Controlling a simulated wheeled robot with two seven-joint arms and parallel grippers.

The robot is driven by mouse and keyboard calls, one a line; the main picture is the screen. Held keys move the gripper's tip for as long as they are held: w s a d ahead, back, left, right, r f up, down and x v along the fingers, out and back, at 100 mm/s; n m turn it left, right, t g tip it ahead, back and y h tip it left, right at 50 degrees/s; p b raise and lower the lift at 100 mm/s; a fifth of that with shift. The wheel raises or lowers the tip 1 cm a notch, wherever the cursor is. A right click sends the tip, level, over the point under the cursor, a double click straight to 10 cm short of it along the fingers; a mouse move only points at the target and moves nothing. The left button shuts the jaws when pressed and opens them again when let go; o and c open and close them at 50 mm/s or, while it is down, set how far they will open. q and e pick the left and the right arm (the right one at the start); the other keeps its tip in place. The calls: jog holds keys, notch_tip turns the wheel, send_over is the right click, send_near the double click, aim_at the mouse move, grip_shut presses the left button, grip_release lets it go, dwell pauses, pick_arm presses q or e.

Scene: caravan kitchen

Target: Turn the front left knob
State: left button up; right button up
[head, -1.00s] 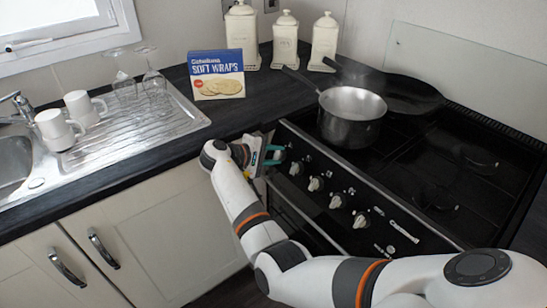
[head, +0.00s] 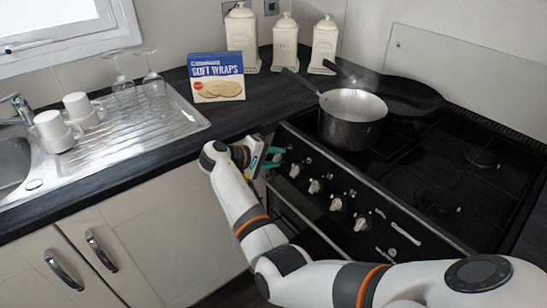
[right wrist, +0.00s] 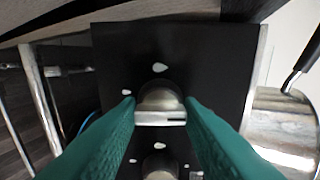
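The stove's control panel (head: 345,195) faces front with a row of pale metal knobs, and a second knob (head: 295,170) shows just right of my gripper. The front left knob (right wrist: 160,106) sits between my fingers in the right wrist view, with its grip bar lying level across the picture. My right gripper (head: 277,157) is at the left end of the panel and hides this knob in the head view. My left gripper is not in view.
A steaming saucepan (head: 351,130) and a dark frying pan (head: 405,95) stand on the hob above the panel. A soft wraps box (head: 217,90) stands on the worktop. The sink drainer (head: 145,128) with mugs and glasses is at left.

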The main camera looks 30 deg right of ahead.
jog(key=o, duration=0.3)
jog(key=v, duration=1.2)
